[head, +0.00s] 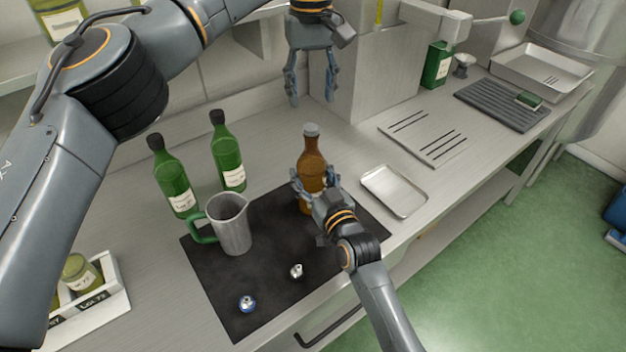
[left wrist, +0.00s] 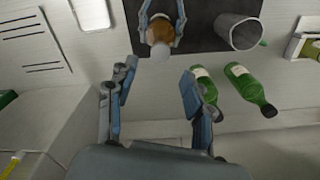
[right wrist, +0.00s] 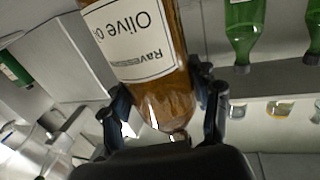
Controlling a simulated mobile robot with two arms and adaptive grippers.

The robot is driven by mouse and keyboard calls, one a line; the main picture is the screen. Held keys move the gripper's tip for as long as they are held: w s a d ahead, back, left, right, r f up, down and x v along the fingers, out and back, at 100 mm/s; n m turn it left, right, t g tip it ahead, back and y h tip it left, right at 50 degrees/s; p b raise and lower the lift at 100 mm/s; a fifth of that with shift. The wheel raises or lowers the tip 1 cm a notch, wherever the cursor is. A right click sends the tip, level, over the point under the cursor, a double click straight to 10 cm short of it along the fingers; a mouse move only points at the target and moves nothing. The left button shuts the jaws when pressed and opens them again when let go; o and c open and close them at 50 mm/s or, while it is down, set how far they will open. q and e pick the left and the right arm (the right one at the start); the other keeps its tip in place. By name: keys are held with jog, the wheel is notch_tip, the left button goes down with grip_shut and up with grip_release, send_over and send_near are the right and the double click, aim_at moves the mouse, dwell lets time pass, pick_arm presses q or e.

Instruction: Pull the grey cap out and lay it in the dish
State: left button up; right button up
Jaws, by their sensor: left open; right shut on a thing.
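The grey cap (head: 312,129) sits in the mouth of an upright brown glass bottle (head: 313,162) on the dark mat. In the left wrist view the cap (left wrist: 160,51) shows below the bottle's shoulder, between and beyond my open fingers. My left gripper (head: 311,92) is open and empty, hanging above the bottle, apart from the cap. My right gripper (head: 315,188) is shut on the bottle's body; the right wrist view shows the labelled bottle (right wrist: 150,75) between its fingers. The dish (head: 394,191), a shallow metal tray, lies empty on the counter right of the bottle.
Two green bottles (head: 228,155) stand behind. A slotted plate (head: 428,138) lies beyond the dish.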

pick_arm(q)
jog(key=s+d+r+n+h, duration=0.2)
jog(key=d+n+h, duration=0.3)
jog(key=d, duration=0.7)
jog(key=s+d+r+n+h, duration=0.25)
jog(key=d+n+h, duration=0.25)
jog(key=d, duration=0.6)
jog(key=s+d+r+n+t+h, duration=0.1)
jog(key=d+r+n+t+h, duration=0.75)
jog(key=n, duration=1.25)
jog(key=m+t+y, duration=0.4)
jog(key=m+y, duration=2)
jog(key=m, duration=0.5)
send_near(312, 128)
jog(key=x, duration=0.9)
jog(key=shift+w+a, duration=0.1)
jog(key=shift+x, duration=0.8)
